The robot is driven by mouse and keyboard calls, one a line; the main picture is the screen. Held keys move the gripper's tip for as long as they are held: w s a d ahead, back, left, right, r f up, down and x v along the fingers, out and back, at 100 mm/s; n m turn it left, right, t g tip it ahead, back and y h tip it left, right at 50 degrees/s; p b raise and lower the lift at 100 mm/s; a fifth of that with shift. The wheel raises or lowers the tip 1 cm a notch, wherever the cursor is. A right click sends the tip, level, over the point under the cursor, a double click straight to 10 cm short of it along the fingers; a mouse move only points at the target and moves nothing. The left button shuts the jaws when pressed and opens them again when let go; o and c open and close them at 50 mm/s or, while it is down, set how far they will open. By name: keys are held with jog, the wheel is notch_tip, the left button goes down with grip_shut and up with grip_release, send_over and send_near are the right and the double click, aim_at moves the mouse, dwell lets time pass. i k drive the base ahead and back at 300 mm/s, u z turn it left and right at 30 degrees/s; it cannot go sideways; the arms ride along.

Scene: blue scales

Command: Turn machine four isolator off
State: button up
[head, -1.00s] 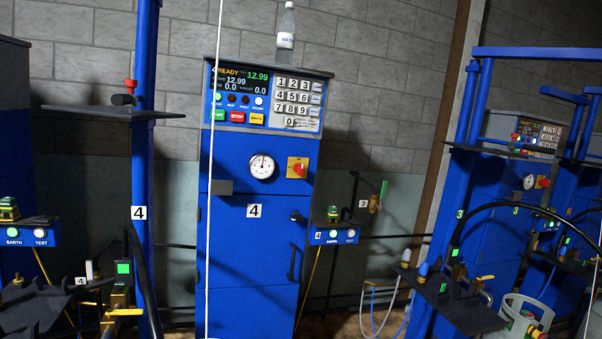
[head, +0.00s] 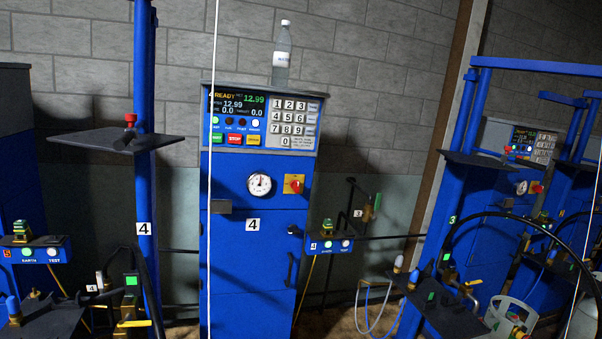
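The machine four cabinet (head: 228,275) is blue, stands upright against the wall at the picture's centre and bears a white label "4" (head: 253,225). Its isolator (head: 294,184) is a red rotary knob on a yellow square plate, on the cabinet's upper front, right of a round white gauge (head: 259,185). The knob's exact setting is too small to tell. The display panel (head: 238,103) above is lit and reads "READY" and 12.99. My gripper is not in view; nothing is seen touching the isolator.
A clear bottle (head: 281,60) stands on the cabinet. A blue post (head: 144,190) with a dark shelf (head: 105,141) is left; a small earth/test box (head: 330,246) is right of the cabinet. Machine three's frame (head: 450,190) and a dark shelf (head: 440,305) stand at right. A thin white vertical line crosses the cabinet's front.

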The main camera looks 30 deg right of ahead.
aim_at(295, 184)
jog(key=k, duration=1.05)
jog(key=z, duration=0.9)
jog(key=i, duration=3)
jog(key=u, duration=0.8)
